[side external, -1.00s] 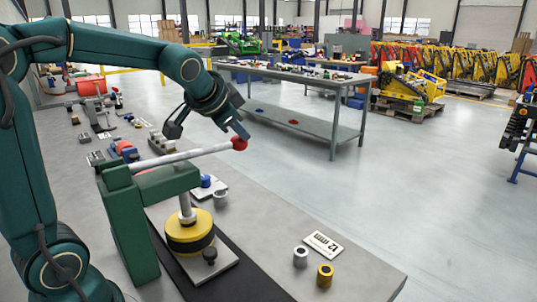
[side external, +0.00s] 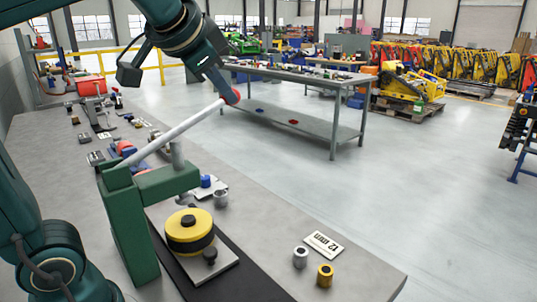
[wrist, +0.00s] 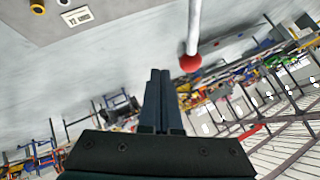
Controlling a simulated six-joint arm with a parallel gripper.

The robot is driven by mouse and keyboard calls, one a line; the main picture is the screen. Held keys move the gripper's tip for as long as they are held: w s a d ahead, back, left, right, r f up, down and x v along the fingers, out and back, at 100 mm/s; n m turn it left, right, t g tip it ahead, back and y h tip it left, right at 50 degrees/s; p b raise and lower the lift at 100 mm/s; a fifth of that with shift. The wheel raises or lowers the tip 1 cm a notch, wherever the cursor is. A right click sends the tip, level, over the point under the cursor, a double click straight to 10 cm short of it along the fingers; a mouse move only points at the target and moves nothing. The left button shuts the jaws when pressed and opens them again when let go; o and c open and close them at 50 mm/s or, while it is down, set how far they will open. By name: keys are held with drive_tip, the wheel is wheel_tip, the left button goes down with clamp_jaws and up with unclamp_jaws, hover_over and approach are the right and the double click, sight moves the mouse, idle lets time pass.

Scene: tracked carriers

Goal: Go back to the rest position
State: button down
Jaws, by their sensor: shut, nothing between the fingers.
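My gripper (side external: 222,72) is shut and empty, high above the bench, close to the red ball (side external: 231,95) on the end of the press lever. In the wrist view the shut fingers (wrist: 158,76) lie left of the red ball (wrist: 190,62), with a visible gap between them. The grey lever (side external: 180,130) slopes up from the green press (side external: 130,225). The press ram (side external: 178,153) is raised, clear of the yellow and black round part (side external: 190,232) on its plate below.
A blue piece (side external: 206,181) and a grey ring (side external: 221,198) are behind the press plate. The air right of the lever is free.

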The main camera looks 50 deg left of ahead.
drive_tip(key=shift+s+d+r, duration=0.1)
drive_tip(key=shift+s+r, duration=0.1)
